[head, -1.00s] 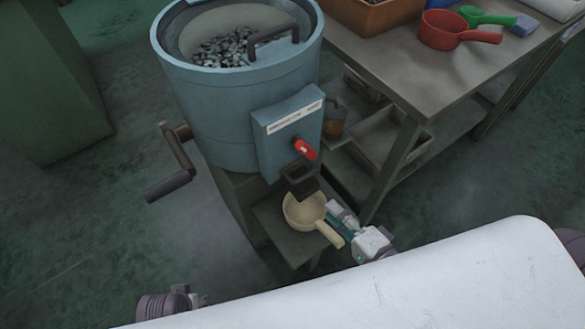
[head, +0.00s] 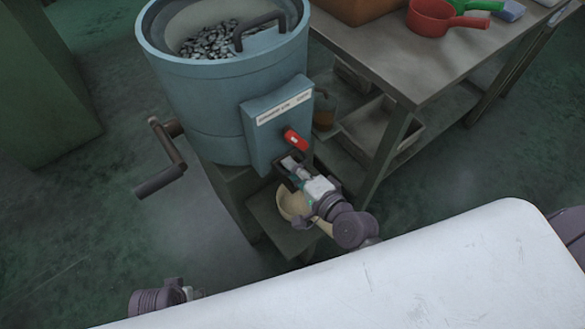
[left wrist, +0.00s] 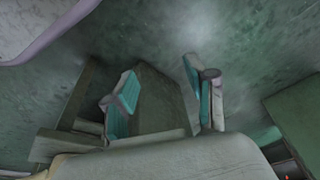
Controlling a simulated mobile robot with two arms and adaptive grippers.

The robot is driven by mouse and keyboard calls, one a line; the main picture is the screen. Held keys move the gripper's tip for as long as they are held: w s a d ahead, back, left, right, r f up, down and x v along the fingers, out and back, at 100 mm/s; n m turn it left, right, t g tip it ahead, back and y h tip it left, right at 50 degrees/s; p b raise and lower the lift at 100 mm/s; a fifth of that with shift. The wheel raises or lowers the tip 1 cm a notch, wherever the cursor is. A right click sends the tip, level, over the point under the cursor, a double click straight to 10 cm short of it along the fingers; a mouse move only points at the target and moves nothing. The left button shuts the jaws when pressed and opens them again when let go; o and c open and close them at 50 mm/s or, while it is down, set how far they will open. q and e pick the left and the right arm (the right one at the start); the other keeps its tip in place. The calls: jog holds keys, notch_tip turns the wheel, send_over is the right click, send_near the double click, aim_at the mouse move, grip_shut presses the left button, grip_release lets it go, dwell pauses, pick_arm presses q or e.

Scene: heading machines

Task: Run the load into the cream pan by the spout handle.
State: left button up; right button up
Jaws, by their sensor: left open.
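The blue-grey drum machine (head: 215,110) holds a load of small grey metal pieces (head: 212,42). A red spout handle (head: 295,140) sticks out of its front box. The cream pan (head: 290,205) stands on the low shelf under the spout, partly hidden by my right gripper. My right gripper (head: 286,168) is in front of the spout, above the pan and just below the red handle. Its fingertips are too small and overlapped to tell their opening. My left gripper (left wrist: 165,100) is open and empty in the left wrist view, with the floor and a dark stand beyond it.
A hand crank (head: 165,160) juts from the machine's left side. The metal workbench (head: 400,60) at the right carries a red pan (head: 435,18), a green scoop and a brown bin. A grey tray (head: 375,130) lies on its lower shelf.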

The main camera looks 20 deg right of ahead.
pick_arm(q)
jog(key=shift+s+f, duration=0.1)
jog(key=shift+s, duration=0.1)
pick_arm(e)
grip_shut()
